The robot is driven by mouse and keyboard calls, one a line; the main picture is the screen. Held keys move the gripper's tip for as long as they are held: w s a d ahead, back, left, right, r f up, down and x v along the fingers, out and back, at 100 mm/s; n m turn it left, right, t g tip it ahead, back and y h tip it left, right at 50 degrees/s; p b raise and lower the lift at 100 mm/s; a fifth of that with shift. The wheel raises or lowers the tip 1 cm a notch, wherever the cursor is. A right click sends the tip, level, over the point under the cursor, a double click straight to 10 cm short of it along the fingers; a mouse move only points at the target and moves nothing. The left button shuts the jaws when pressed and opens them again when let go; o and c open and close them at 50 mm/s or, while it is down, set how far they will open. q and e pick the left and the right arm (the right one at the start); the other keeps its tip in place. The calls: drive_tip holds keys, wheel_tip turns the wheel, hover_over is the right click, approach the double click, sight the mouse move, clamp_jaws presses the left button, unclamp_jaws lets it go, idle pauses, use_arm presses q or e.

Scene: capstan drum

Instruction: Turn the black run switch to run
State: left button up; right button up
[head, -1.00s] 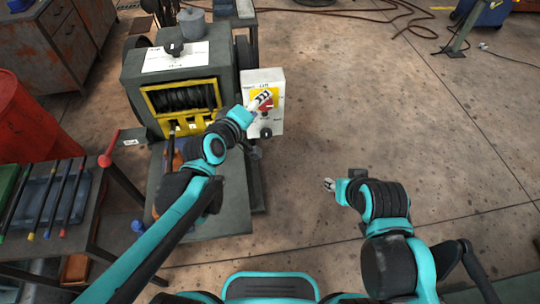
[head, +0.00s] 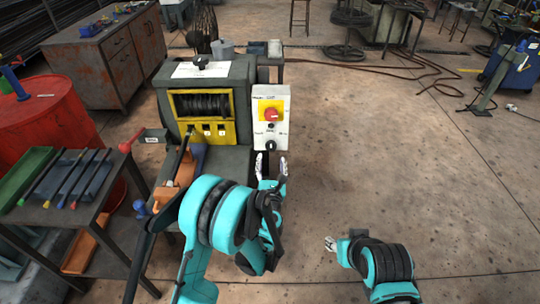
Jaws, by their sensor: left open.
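A pale control box (head: 261,97) stands upright to the right of the capstan machine. It carries a red rotary handle on a yellow plate (head: 271,114). Low on its face is the black run switch (head: 270,145), a small black knob. Its pointer direction is too small to tell. My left gripper (head: 271,168) is open, its two pale fingers apart and pointing up the picture, just below the black switch in the view. Nothing shows between the fingers. I cannot tell whether they touch the box. My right gripper (head: 329,243) is at lower right, away from the box; its jaw state is unclear.
The capstan machine (head: 215,75) with its yellow-framed drum is left of the box. A lever with a red handle (head: 130,142) sticks out at left. A bench with long rods (head: 75,175) and a red drum (head: 35,115) are farther left.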

sight(271, 147)
use_arm(q)
drive_tip(key=w+b, duration=0.1)
drive_tip(key=w, duration=0.6)
drive_tip(key=shift+w+b, duration=0.15)
drive_tip(key=shift+b, duration=0.15)
drive_tip(key=c, duration=1.2)
